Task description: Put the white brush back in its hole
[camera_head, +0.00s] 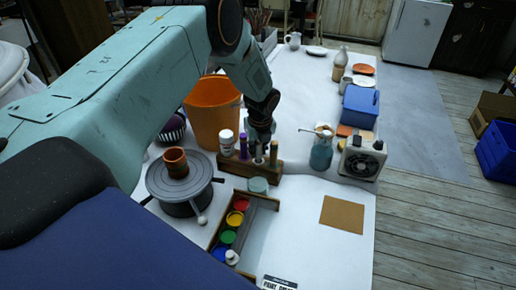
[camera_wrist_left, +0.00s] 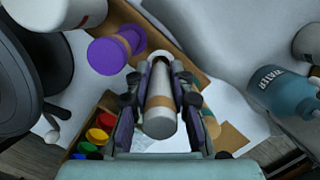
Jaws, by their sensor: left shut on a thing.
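The white brush (camera_wrist_left: 160,95) has a pale handle with a tan band. My left gripper (camera_wrist_left: 158,105) is shut on it, one finger on each side. In the head view, my left gripper (camera_head: 262,143) is right above the wooden brush holder (camera_head: 240,172), between a purple brush (camera_head: 243,146) and an olive-yellow brush (camera_head: 274,153). The brush is roughly upright; I cannot tell how far its lower end is in a hole. The holder (camera_wrist_left: 185,58) and the purple brush (camera_wrist_left: 110,50) also show in the wrist view. My right gripper is not in view.
A white jar (camera_head: 227,141) stands at the holder's left end. An orange bucket (camera_head: 210,112) is behind it, and a turntable (camera_head: 180,190) with a brown pot is at left. A paint tray (camera_head: 243,225) lies in front. A blue water bottle (camera_head: 321,152) stands at right.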

